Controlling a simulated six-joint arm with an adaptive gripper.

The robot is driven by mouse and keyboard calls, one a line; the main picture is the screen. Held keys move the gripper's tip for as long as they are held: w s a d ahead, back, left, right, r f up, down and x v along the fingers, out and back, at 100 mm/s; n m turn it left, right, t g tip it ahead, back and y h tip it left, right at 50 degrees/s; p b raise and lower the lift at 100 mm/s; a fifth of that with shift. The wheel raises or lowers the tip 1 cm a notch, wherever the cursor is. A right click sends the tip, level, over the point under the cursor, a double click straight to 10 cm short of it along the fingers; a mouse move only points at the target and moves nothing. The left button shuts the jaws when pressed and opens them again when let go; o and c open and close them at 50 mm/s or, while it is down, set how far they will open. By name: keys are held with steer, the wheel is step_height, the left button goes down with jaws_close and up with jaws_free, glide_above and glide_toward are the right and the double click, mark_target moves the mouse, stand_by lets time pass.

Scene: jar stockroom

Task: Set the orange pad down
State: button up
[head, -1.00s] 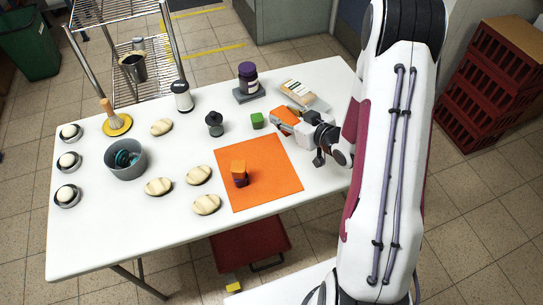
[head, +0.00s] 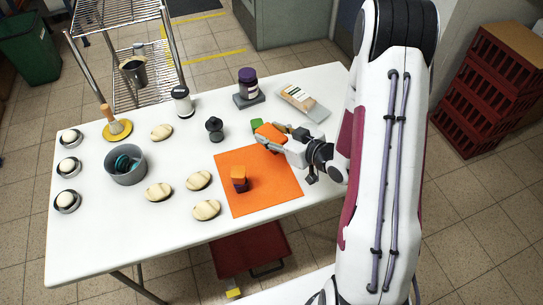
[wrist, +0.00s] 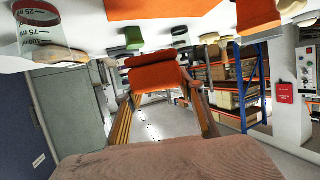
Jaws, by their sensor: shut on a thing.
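The orange pad (head: 267,132) is held between the fingers of my gripper (head: 276,136), above the table near the far right corner of the orange mat. In the wrist view the pad (wrist: 155,77) shows a dark layer along one edge, with my gripper's fingers (wrist: 160,95) on either side of it. I cannot tell the exact height of the pad above the table. The flat orange mat (head: 275,190) lies on the white table (head: 120,235).
An orange block on a dark one (head: 239,178) stands on the mat. A green block (head: 257,124) is partly hidden behind the pad. A black pot-like item (head: 215,128), purple-lidded jar (head: 248,82) and bread rolls (head: 198,180) stand around. The mat's right part is bare.

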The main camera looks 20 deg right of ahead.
glide_above(271, 162)
steer(key=shift+f, duration=2.6)
steer(key=shift+f, duration=2.05)
steer(key=shift+f, duration=0.1)
steer(key=o, duration=1.1)
steer(key=shift+v, duration=6.1)
steer(key=shift+w+d, duration=0.1)
